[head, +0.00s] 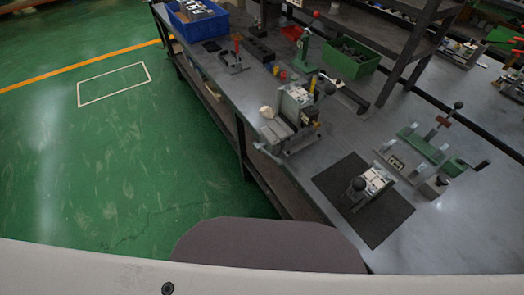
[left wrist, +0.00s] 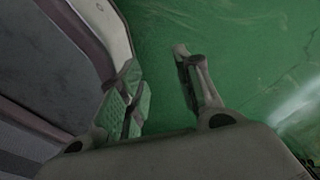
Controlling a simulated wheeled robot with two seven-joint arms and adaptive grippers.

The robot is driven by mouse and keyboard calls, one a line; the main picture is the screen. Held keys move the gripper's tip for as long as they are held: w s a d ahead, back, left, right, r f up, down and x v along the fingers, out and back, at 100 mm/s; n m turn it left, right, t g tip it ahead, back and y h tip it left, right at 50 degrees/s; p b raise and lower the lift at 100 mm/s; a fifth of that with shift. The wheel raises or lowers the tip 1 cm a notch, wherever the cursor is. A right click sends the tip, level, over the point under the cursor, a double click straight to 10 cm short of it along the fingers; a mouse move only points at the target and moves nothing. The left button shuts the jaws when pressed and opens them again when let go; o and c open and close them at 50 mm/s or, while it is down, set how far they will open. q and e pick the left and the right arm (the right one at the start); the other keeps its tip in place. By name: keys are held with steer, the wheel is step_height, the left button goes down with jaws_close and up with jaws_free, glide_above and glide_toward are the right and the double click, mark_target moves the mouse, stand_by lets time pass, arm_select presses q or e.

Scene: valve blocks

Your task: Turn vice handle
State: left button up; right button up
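A grey vice (head: 284,138) stands at the bench's near-left edge in the head view. A grey block with a pale top (head: 296,98) sits on or behind it; I cannot tell if it is clamped. A thin bar that looks like the vice handle (head: 265,151) sticks out at the vice's lower left, by the bench edge. My left gripper (left wrist: 156,62) is open and empty in the left wrist view, with only green floor between its fingers. It is not in the head view, so its distance from the vice cannot be told. My right gripper is in neither view.
A black mat (head: 334,186) carries a valve block with a black knob (head: 358,187). A green fixture with levers (head: 424,148) stands to the right. A green bin (head: 350,62), a blue bin (head: 197,22) and a green press (head: 304,48) stand farther back. The floor at left is clear.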

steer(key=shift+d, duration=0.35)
